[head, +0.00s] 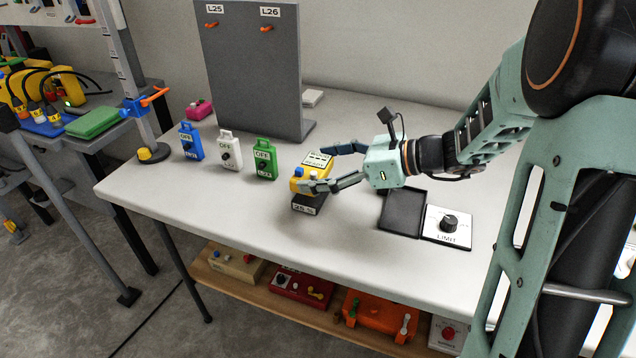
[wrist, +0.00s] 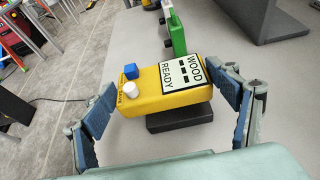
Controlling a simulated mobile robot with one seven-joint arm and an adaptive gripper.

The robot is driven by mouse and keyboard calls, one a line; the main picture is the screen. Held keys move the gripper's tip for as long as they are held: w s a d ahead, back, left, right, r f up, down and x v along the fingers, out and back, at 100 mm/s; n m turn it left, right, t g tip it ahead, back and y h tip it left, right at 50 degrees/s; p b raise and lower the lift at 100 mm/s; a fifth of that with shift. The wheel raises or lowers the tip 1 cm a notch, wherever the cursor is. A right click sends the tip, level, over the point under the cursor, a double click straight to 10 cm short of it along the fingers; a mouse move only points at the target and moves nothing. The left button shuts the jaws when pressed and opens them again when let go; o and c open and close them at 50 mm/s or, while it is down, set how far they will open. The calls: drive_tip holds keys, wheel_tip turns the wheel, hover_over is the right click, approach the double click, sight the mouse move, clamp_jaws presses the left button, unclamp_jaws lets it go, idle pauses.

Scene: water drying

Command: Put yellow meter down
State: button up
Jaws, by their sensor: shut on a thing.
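The yellow meter (head: 314,172) has a white label, a blue knob and a white knob. In the wrist view its label reads WOOD READY, and the yellow meter (wrist: 160,92) lies between the blue finger pads. My gripper (head: 333,168) is shut on the meter from its two sides. A black block (head: 309,204) marked with a percentage shows just below the meter; it also appears under the meter in the wrist view (wrist: 180,118). I cannot tell whether the meter touches the block. The white table (head: 240,215) lies beneath.
Blue (head: 191,141), white (head: 229,151) and green (head: 264,159) tags marked OFF stand left of the meter. A grey panel (head: 250,75) stands behind. A black pad (head: 402,212) and a LIMIT dial plate (head: 448,227) lie right. The table's front left is clear.

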drive_tip(key=shift+w+a+f+b, duration=0.15)
drive_tip(key=shift+f+b, duration=0.15)
drive_tip(key=shift+f, duration=0.65)
drive_tip(key=shift+w+f+b, duration=0.15)
drive_tip(key=shift+f+b, duration=0.1)
drive_tip(key=shift+f, duration=0.65)
drive_tip(key=shift+f, duration=0.1)
drive_tip(key=o, duration=1.3)
drive_tip(key=shift+f, duration=0.1)
drive_tip(key=shift+o, duration=0.2)
drive_tip(key=shift+r, duration=0.2)
drive_tip(key=p+v, duration=0.3)
drive_tip(key=v, duration=0.9)
